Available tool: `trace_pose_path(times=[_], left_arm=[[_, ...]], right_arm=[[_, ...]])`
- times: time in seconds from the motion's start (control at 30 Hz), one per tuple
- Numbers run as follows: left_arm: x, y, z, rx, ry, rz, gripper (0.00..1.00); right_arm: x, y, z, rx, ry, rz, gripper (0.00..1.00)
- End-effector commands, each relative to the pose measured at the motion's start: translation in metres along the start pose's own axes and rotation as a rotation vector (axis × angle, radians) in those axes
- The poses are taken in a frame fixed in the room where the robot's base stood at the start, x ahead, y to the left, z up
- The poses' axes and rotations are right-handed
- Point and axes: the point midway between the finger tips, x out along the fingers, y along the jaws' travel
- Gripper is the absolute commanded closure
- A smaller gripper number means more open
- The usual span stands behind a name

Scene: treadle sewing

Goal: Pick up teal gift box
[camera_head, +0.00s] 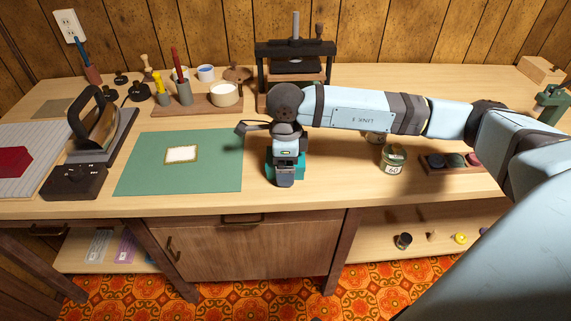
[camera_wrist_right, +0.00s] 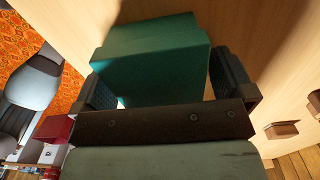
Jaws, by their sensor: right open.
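The teal gift box (camera_head: 299,166) stands on the wooden table near its front edge, just right of the green mat, mostly hidden under my right gripper (camera_head: 285,175). In the right wrist view the teal box (camera_wrist_right: 150,58) lies between the two dark fingers of my right gripper (camera_wrist_right: 165,80). The fingers are open, one on each side of the box. A small gap seems to show beside the right finger; whether the left finger touches cannot be told. My left gripper is in neither view.
The green mat (camera_head: 135,170) with a framed card (camera_head: 182,154) lies to the left. A black press (camera_head: 265,62) stands behind my wrist. A green-labelled tin (camera_head: 393,158) and a tray of coloured discs (camera_head: 433,164) are to the right. Bare tabletop lies between box and tin.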

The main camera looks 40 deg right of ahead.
Motion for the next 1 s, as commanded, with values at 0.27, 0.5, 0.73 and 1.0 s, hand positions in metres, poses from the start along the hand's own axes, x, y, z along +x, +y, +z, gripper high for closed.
trace_pose_path(times=[0.27, 0.5, 0.73, 1.0], left_arm=[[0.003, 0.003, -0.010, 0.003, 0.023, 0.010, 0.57], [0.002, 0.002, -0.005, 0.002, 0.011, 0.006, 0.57], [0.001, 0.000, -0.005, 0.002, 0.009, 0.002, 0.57], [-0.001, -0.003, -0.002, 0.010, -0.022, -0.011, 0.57]], right_arm=[[0.001, 0.000, 0.000, 0.000, -0.001, 0.000, 0.14], [0.001, 0.000, 0.000, 0.000, -0.001, 0.000, 0.50], [-0.001, 0.000, 0.000, 0.000, -0.001, -0.001, 0.50], [-0.027, -0.001, 0.001, 0.000, -0.003, -0.002, 0.50]])
